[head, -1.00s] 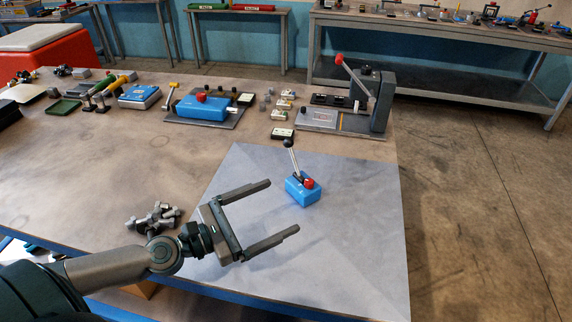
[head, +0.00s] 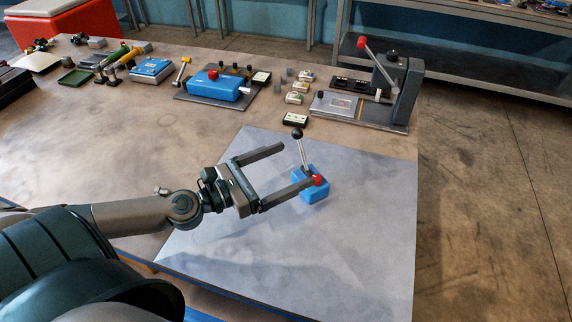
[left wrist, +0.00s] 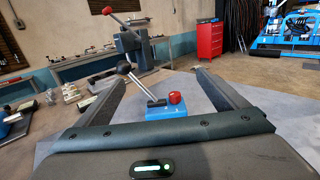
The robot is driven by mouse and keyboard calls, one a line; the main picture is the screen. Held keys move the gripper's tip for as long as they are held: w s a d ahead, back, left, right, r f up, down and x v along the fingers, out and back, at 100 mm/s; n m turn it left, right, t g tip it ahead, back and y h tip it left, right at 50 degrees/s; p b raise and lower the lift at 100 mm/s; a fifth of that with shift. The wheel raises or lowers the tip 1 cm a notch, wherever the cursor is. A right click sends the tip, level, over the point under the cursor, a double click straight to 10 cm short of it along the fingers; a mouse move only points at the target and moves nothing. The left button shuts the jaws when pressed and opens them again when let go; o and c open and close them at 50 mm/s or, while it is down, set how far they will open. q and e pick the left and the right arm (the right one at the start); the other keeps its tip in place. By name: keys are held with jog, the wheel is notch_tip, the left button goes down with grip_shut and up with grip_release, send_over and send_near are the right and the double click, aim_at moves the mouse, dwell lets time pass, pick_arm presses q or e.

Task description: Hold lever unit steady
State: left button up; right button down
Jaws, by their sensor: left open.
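The lever unit (head: 316,193) is a small blue box with a red knob and a metal lever topped by a black ball. It stands on the grey mat (head: 350,245), its lever tilted up to the left. My left gripper (head: 298,165) is open, its two fingers pointing at the unit. In the head view the near finger overlaps part of the box. In the left wrist view the lever unit (left wrist: 166,108) shows between the two spread fingers, ahead of the palm. I cannot tell whether a finger touches it. My right gripper is not in view.
A grey press with a red-knobbed lever (head: 390,90) stands at the back right. A blue device on a dark plate (head: 215,88) and a small black box (head: 295,119) lie behind the mat. The mat's right and front areas are clear.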

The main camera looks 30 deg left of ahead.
pick_arm(q)
notch_tip(320, 180, down, 8)
jog(key=b, duration=0.4)
jog(key=shift+w+f, duration=0.1)
jog(key=shift+w+r+p, duration=0.2)
jog(key=shift+p, duration=0.25)
jog(key=shift+w+d+r, duration=0.1)
jog(key=shift+w+d, duration=0.15)
jog(key=p+x, duration=0.2)
jog(key=x, duration=0.2)
jog(key=shift+p, duration=0.3)
jog(key=shift+f+p+x, duration=0.25)
jog(key=shift+p+x, duration=0.25)
jog(key=shift+x, duration=0.75)
jog(key=c, duration=1.5)
jog(key=shift+c, duration=0.2)
